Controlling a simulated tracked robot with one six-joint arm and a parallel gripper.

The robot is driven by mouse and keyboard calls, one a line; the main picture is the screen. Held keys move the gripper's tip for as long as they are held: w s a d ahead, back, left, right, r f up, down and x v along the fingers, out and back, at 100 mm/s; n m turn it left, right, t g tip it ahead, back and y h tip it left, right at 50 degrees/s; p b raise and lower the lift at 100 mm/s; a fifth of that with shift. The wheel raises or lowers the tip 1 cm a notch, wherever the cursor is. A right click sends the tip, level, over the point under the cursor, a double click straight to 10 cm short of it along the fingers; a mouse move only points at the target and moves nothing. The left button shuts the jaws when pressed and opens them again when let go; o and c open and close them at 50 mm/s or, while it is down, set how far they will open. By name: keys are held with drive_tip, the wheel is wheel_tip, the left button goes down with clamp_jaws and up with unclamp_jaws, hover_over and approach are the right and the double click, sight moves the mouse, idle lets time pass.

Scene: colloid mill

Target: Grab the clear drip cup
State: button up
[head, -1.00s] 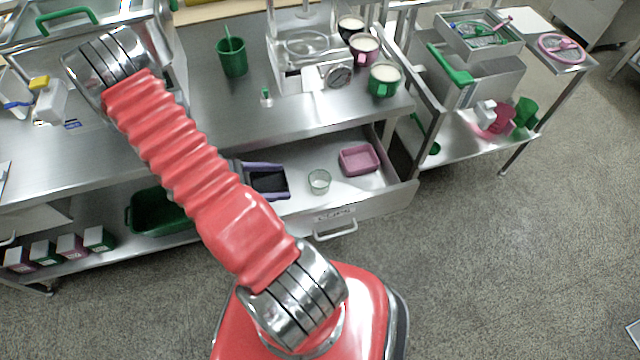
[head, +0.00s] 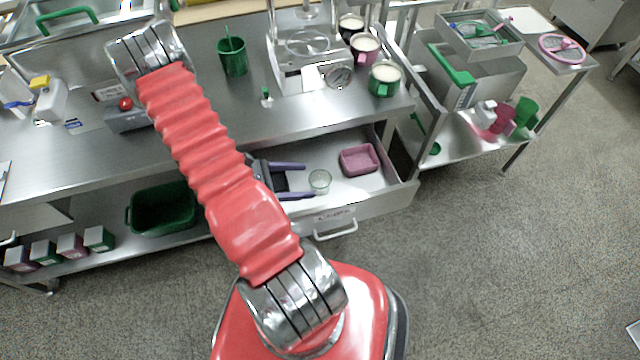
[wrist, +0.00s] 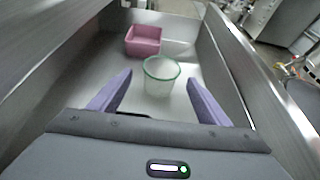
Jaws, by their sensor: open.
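The clear drip cup (head: 319,181) stands upright in the open drawer (head: 345,204). In the wrist view the clear cup (wrist: 160,78) has a greenish rim and stands just ahead of my fingertips, roughly centred between them. My gripper (head: 308,181) has two purple fingers and is inside the drawer, left of the cup in the head view. In the wrist view my gripper (wrist: 160,88) is open, with the fingers spread wider than the cup. The fingers do not visibly touch it.
A pink tray (head: 359,160) sits in the drawer beyond the cup; it also shows in the wrist view (wrist: 143,41). The drawer walls (wrist: 272,100) rise close on both sides. The steel countertop (head: 215,110) overhangs the back of the drawer.

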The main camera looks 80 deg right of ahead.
sight(329, 180)
drive_tip(key=shift+x, duration=2.25)
drive_tip(key=shift+s+a+r, duration=0.1)
drive_tip(key=shift+r, duration=0.1)
drive_tip(key=shift+c, duration=0.3)
drive_tip(key=c, duration=1)
